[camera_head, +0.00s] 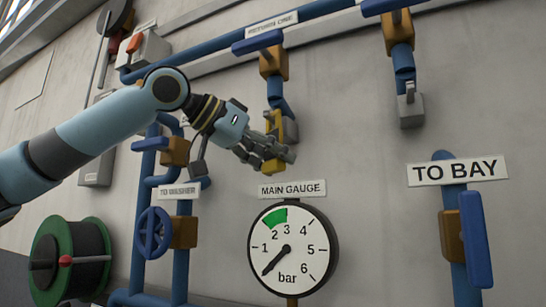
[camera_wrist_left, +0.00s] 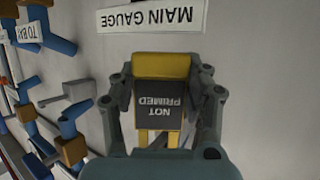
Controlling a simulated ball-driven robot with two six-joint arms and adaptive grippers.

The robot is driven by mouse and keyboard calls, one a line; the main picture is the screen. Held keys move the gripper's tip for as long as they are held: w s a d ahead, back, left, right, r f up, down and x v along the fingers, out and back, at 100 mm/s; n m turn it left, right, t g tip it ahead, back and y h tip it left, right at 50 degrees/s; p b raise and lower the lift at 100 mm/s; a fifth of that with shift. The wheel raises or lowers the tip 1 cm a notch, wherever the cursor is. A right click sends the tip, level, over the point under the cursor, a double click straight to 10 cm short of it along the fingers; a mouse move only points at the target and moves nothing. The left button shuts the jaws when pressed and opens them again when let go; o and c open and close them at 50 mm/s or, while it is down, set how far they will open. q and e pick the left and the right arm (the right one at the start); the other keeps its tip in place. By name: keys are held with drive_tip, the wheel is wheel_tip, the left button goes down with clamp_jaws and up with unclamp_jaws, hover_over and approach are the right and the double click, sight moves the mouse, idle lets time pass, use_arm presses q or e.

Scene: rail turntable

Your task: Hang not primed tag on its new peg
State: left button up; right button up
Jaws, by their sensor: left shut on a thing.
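The not primed tag (camera_wrist_left: 158,103) has a dark face with white lettering, upside down in the left wrist view, and a yellow border. In the head view only yellow parts of the tag (camera_head: 273,121) show beside my left gripper (camera_head: 282,156). In the wrist view the fingers of my left gripper (camera_wrist_left: 162,88) stand on both sides of the tag, shut on it. The tag is in front of the wall, above the MAIN GAUGE label (camera_head: 292,189). I cannot make out a peg for the tag. My right gripper is in neither view.
The round gauge (camera_head: 292,247) hangs below the label. Blue pipes with a blue handwheel (camera_head: 153,233) are at left, near a green hose reel (camera_head: 68,258). A TO BAY valve handle (camera_head: 475,240) stands at right. The wall between gauge and TO BAY is bare.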

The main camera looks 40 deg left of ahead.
sight(274, 104)
use_arm(q)
drive_tip(key=o, duration=1)
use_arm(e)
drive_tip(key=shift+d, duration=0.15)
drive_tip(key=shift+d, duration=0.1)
use_arm(q)
drive_tip(key=shift+a+r, duration=0.1)
drive_tip(key=shift+r, duration=0.7)
wheel_tip(274, 104, up, 8)
drive_tip(key=shift+r, duration=0.2)
